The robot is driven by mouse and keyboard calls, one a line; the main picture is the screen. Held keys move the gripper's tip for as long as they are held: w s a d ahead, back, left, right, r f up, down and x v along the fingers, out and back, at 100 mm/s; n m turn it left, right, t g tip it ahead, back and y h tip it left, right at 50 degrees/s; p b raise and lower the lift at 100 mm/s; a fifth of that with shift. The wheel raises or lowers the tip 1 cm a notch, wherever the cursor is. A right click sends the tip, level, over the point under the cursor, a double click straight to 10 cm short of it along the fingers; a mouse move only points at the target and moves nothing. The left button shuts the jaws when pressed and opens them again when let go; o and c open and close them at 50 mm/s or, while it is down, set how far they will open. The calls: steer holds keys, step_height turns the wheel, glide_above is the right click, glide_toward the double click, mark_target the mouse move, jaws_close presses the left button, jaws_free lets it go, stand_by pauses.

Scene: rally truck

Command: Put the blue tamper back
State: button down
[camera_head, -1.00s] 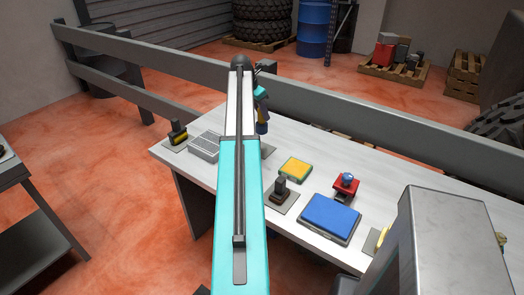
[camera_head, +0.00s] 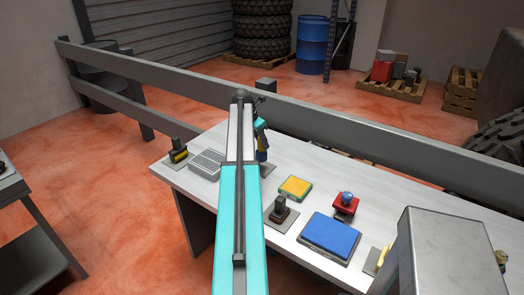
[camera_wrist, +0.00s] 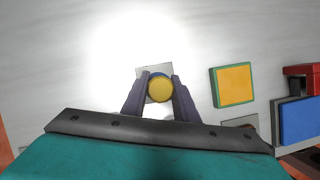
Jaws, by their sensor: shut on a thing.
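The blue tamper, with a blue base (camera_head: 263,156) and a yellow top (camera_wrist: 159,89), is held upright in my gripper. My gripper (camera_wrist: 159,98) is shut on it, one finger on each side; in the head view the gripper (camera_head: 261,141) is partly hidden behind my arm. A grey square plate (camera_head: 269,170) lies on the table just under or beside the tamper. In the wrist view the plate (camera_wrist: 147,71) shows behind the tamper. Whether the base touches the plate I cannot tell.
A grey rail (camera_head: 370,137) runs behind.

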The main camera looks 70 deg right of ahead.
mark_target(262, 150)
steer(key=shift+f+p, duration=1)
steer(key=shift+f, duration=1.25)
steer(key=shift+f, duration=0.15)
steer(key=c, duration=1.4)
jaws_free()
steer(key=shift+f+b, duration=0.15)
steer(key=shift+b, duration=0.2)
steer(key=b+v, duration=0.3)
steer(key=v, duration=1.1)
steer(key=shift+s+b, duration=0.35)
steer(key=shift+s, duration=0.05)
steer(key=shift+a, duration=0.15)
